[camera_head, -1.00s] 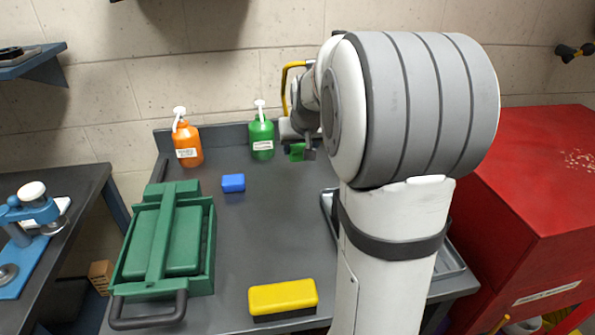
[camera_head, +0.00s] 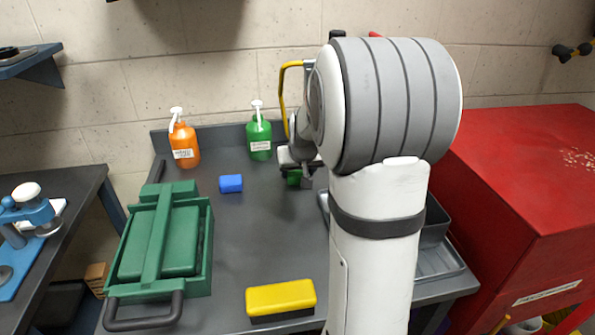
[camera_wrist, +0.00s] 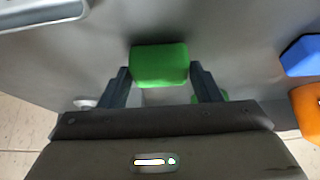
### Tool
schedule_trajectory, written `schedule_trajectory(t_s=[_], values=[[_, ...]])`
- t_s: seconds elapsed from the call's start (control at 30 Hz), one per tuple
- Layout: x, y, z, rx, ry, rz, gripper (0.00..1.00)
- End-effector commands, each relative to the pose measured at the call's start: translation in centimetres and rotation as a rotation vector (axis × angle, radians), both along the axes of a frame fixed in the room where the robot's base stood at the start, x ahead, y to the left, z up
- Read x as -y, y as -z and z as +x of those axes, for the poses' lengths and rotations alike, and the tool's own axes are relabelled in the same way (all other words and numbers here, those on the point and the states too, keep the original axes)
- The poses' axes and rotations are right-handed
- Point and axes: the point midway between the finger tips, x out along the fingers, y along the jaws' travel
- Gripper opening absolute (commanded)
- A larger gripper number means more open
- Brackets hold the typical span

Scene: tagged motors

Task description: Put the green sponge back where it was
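The green sponge (camera_wrist: 160,65) sits between the two fingers of my gripper (camera_wrist: 163,85) in the wrist view, with a finger against each side. My arm hides much of this area. I cannot tell whether the sponge touches the tabletop.
A blue block (camera_head: 231,184) lies left of my gripper. Orange (camera_head: 185,145) and green (camera_head: 259,138) pump bottles stand along the back edge. A green toolbox (camera_head: 160,245) is at left, a yellow block (camera_head: 281,297) in front, a grey tray (camera_head: 440,262) at right.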

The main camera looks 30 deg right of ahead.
Motion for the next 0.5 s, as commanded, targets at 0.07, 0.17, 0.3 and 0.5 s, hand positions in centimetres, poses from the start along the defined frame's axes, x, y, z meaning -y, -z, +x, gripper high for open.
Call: schedule_trajectory(t_s=[0.07, 0.17, 0.3, 0.5], values=[[0.01, 0.01, -0.02, -0.001, 0.000, 0.000, 0.65], [0.03, 0.01, -0.03, -0.001, 0.001, 0.001, 0.73], [0.05, 0.00, -0.03, -0.001, 0.001, 0.001, 0.75], [0.09, -0.45, -0.03, -0.001, 0.001, 0.000, 0.75]])
